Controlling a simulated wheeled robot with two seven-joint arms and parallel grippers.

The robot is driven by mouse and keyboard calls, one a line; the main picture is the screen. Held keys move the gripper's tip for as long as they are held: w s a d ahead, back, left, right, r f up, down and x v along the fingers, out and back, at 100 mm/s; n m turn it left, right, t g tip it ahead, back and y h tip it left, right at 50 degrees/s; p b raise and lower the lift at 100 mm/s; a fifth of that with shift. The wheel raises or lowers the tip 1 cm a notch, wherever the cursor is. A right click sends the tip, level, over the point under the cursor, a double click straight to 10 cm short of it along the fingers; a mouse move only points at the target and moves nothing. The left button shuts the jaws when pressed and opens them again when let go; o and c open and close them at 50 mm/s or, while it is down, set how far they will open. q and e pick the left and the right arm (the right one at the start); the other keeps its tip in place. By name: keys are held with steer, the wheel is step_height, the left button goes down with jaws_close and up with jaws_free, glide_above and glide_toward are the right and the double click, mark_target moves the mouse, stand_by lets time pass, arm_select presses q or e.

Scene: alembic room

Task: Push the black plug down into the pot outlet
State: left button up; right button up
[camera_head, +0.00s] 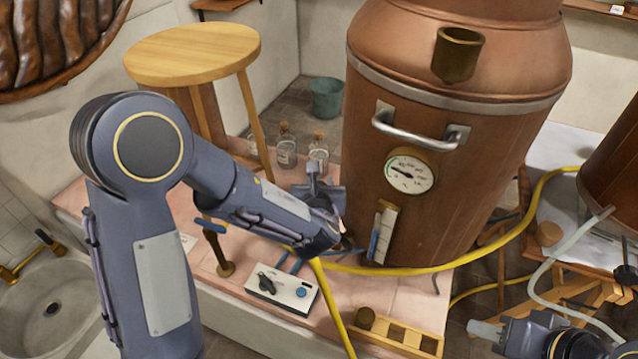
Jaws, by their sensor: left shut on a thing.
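The copper pot (440,150) stands right of centre with a steel handle, a white dial and a small gauge. A short brass cup (458,55), open at the top, sticks out high on its front; it may be the outlet. I cannot make out a black plug. My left gripper (343,247) is low in front of the pot's left side, beside the gauge. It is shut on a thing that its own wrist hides. My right gripper (485,330) is at the bottom right with pale tips showing; I cannot tell its opening.
A control box (283,290) and a wooden rack (395,332) lie on the pink-tiled ledge. A yellow hose (385,270) crosses below my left gripper. Glass bottles (286,150) and a stool (195,52) stand behind. A clear tube (545,275) hangs above my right arm.

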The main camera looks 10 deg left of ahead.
arm_select(q)
steer(key=shift+f+b, duration=1.25)
steer(key=shift+b, duration=0.8)
stand_by(3.0)
steer(key=o, duration=1.1)
steer(key=v, duration=0.8)
steer(key=s+a+f+n+g+y, duration=0.1)
steer(key=s+a+n+g+y, duration=0.1)
steer(key=s+a+n+g, duration=0.4)
steer(key=s+a+f+n+g+y, duration=0.1)
steer(key=s+a+n+g, duration=0.1)
steer(key=s+a+n, duration=0.7)
steer(key=s+d+r+n+h, duration=0.1)
steer(key=s+n+h, duration=0.1)
steer(key=n, duration=0.5)
steer(key=s+d+r+n+h, duration=0.1)
steer(key=s+d+n+h, duration=0.1)
steer(key=n+h, duration=0.2)
steer(key=s+d+r+n+h+p, duration=0.1)
steer(key=s+n+h, duration=0.1)
steer(key=n, duration=0.8)
steer(key=shift+s+d+r+h, duration=0.25)
steer(key=shift+s+d+h, duration=0.15)
steer(key=shift+s, duration=0.2)
